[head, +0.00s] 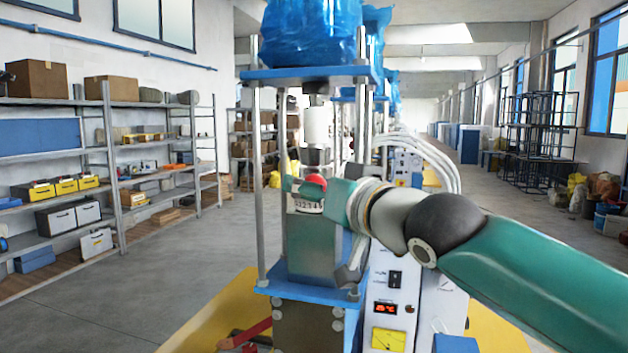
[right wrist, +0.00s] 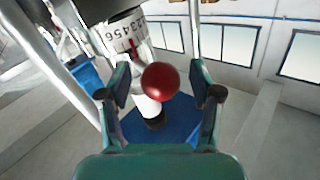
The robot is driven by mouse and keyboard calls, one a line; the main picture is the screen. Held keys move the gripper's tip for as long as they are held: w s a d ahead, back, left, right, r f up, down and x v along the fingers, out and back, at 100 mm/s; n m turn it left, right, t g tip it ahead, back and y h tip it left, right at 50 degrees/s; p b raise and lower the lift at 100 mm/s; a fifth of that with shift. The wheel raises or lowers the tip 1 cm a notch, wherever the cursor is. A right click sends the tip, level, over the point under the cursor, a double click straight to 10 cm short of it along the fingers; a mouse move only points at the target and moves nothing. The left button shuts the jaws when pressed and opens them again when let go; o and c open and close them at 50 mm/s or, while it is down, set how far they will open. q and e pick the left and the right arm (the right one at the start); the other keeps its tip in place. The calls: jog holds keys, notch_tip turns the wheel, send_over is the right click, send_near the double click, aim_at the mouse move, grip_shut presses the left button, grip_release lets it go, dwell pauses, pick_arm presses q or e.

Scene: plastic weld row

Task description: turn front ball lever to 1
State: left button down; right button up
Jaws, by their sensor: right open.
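The front ball lever has a red ball (right wrist: 160,81) on a pale stem. In the right wrist view it sits between the two spread fingers of my right gripper (right wrist: 159,88), with gaps on both sides. In the head view the red ball (head: 316,181) shows above a white number scale (head: 306,205), partly covered by my right gripper (head: 311,190). The scale also shows in the right wrist view (right wrist: 121,32), with a thin red pointer (right wrist: 132,47) beside it. I cannot tell exactly which number it marks. My left gripper is out of view.
The machine has a blue top plate (head: 306,75), metal posts (head: 260,180) and a blue lower plate (head: 308,291) around the lever. A white control box (head: 391,300) stands right of it. Shelves (head: 90,160) line the left wall. The grey floor between is clear.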

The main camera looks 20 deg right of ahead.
jog(key=shift+w, duration=0.1)
grip_shut()
dwell(0.3)
pick_arm(q)
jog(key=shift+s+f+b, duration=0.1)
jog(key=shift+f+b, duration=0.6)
jog(key=shift+b, duration=0.05)
pick_arm(e)
jog(key=shift+a, duration=0.15)
